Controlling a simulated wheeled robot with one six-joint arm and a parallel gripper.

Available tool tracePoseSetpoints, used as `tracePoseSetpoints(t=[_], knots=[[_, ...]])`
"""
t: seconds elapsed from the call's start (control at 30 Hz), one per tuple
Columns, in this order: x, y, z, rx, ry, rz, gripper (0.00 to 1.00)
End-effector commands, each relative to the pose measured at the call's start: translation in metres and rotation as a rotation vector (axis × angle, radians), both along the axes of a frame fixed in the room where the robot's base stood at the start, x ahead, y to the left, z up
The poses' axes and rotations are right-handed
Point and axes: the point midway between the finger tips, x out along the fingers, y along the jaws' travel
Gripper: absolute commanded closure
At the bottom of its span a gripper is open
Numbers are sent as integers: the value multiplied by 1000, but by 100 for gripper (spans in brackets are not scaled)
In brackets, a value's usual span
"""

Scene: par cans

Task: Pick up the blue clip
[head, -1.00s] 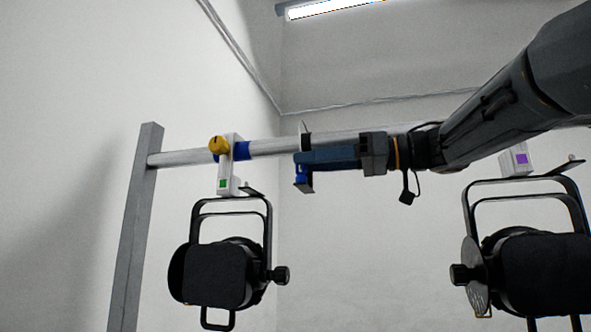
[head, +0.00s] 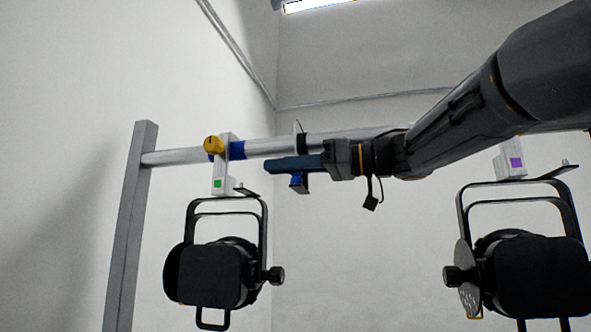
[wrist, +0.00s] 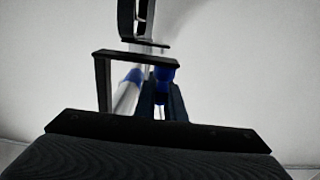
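The blue clip (head: 297,180) hangs on the horizontal pipe, a dark bracket over the pipe with a blue part below it. In the wrist view, the blue part (wrist: 165,75) shows at the far end of my fingers, beside the pipe. My gripper (head: 268,165) lies alongside the pipe in the head view, with its near finger across the clip's middle, hiding it. In the wrist view, my gripper (wrist: 163,92) has two dark fingers with a narrow light gap between them, and the blue part appears between their tips. It looks open; contact is not clear.
The pipe (head: 270,148) runs from a grey post (head: 130,230). Another black lamp (head: 525,275) hangs at right.

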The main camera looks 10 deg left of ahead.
Motion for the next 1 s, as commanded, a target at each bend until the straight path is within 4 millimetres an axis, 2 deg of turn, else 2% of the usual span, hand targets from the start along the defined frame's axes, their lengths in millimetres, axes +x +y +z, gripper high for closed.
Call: tracePoseSetpoints(t=[0.37,0.6,0.77,1.0], knots=[[0,0,1,0,0,0,100],[0,-1,17,0,-2,0,100],[-21,-21,14,0,-3,-3,100],[-64,-63,14,1,-4,-4,100]])
